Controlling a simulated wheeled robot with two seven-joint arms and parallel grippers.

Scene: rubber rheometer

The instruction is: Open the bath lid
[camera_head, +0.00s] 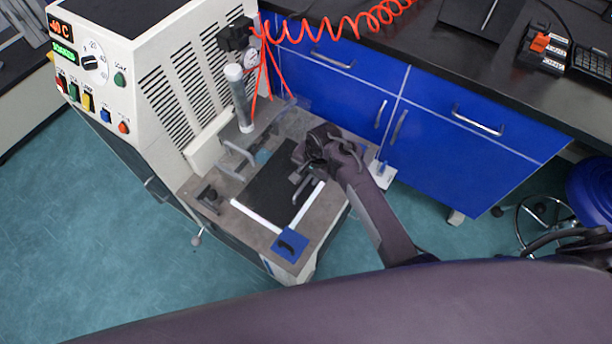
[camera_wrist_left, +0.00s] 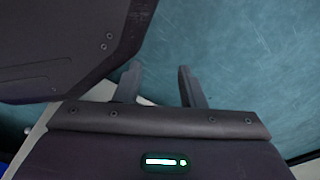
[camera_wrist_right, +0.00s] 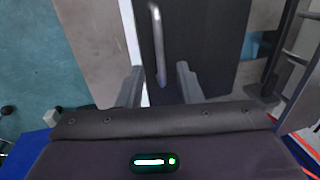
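The bath lid (camera_head: 268,193) is a flat dark panel on the grey-brown top of the machine. In the right wrist view the dark lid (camera_wrist_right: 215,40) carries a slim metal handle (camera_wrist_right: 158,40). My right gripper (camera_head: 301,179) is over the lid's right part and partly hides it. In the right wrist view my right gripper (camera_wrist_right: 159,84) is open, and the handle's near end shows between its fingertips. I cannot tell whether they touch. My left gripper (camera_wrist_left: 160,80) is open and empty above the teal floor; it does not show in the head view.
White bars with a blue corner piece (camera_head: 289,245) edge the lid's front. A grey upright cylinder (camera_head: 240,98) and coiled red hose (camera_head: 340,30) are behind it. The control cabinet (camera_head: 150,70) stands left, and blue drawers (camera_head: 465,125) stand right. Floor is clear at left.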

